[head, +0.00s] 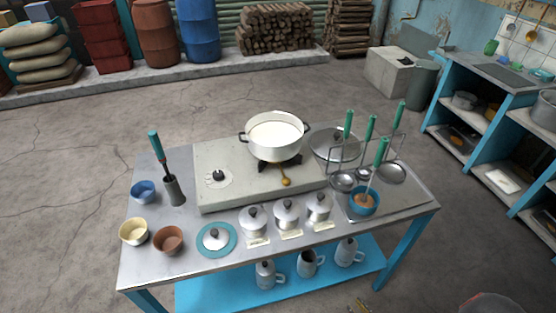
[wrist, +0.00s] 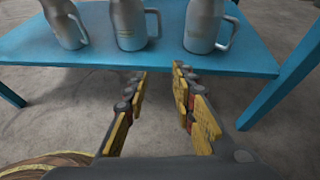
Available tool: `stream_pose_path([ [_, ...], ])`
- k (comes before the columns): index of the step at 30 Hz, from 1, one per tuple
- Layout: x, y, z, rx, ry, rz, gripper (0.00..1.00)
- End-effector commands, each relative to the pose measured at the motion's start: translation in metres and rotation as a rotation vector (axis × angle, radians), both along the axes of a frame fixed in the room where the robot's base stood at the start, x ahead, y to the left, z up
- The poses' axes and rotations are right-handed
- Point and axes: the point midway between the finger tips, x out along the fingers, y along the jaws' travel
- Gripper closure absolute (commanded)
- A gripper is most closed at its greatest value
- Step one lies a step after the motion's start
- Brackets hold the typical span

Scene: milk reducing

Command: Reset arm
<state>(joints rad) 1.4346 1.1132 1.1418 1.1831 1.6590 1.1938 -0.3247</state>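My gripper (wrist: 158,85) shows in the wrist view with its two yellow-padded fingers apart and nothing between them. It is low, in front of the blue lower shelf (wrist: 250,55) of the table. Several metal jugs stand on that shelf beyond the fingertips, apart from them. Most of my arm is out of the head view.
The metal table (head: 150,255) holds a stove with a white pot (head: 275,137) of white liquid, lidded canisters, bowls and a rack of green-handled ladles (head: 368,130). A blue table leg (wrist: 285,85) stands right of my gripper. A shelf unit (head: 495,125) is at right. Floor is open around the table.

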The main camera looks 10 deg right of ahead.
Motion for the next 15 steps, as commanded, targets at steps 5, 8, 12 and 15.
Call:
stream_pose_path([
  [5,-0.004,0.020,-0.001,0.055,0.017,0.045,0.74],
  [8,-0.008,0.038,0.002,0.082,0.021,0.080,0.74],
  [12,-0.015,0.067,0.010,0.129,0.022,0.150,0.74],
  [15,-0.021,0.083,0.023,0.151,0.022,0.222,0.74],
])
